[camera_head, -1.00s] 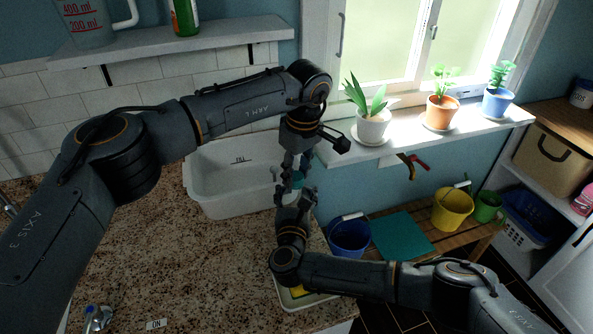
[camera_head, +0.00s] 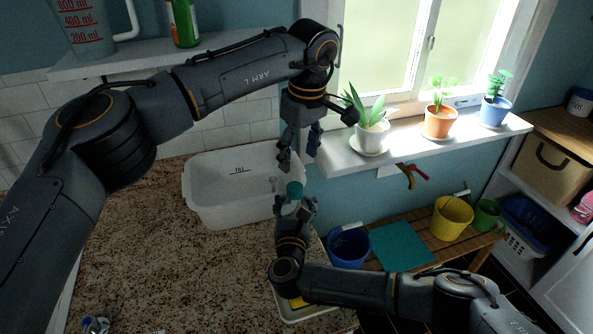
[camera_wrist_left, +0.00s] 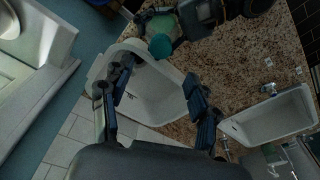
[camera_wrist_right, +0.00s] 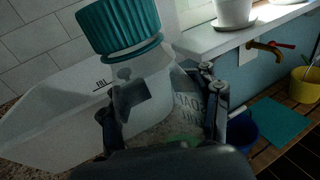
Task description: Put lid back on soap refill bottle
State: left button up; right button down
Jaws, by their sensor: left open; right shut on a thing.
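The soap refill bottle (camera_wrist_right: 188,106) is pale with a printed label. It stands roughly upright in my right gripper (camera_wrist_right: 165,95), which is shut on its body. The ribbed teal lid (camera_wrist_right: 119,25) sits at the bottle's top; the lid also shows in the head view (camera_head: 295,188). I cannot tell whether it is fully tightened. My left gripper (camera_head: 299,152) is open and empty just above the lid, apart from it. In the left wrist view the lid (camera_wrist_left: 160,46) lies beyond the spread fingers. Most of the bottle is hidden by the right gripper in the head view.
A white basin (camera_head: 225,190) stands on the speckled counter (camera_head: 150,240), close behind the bottle. A sill with potted plants (camera_head: 372,136) is right of my left gripper. A tray (camera_head: 318,308) lies under my right wrist. The counter's left part is mostly clear.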

pick_arm(q)
jog(key=shift+s+d+r, duration=0.15)
jog(key=shift+r, duration=1.55)
pick_arm(e)
jog(key=shift+c, duration=1.2)
grip_release()
jog(key=s, duration=1.2)
jog(key=shift+a, duration=0.45)
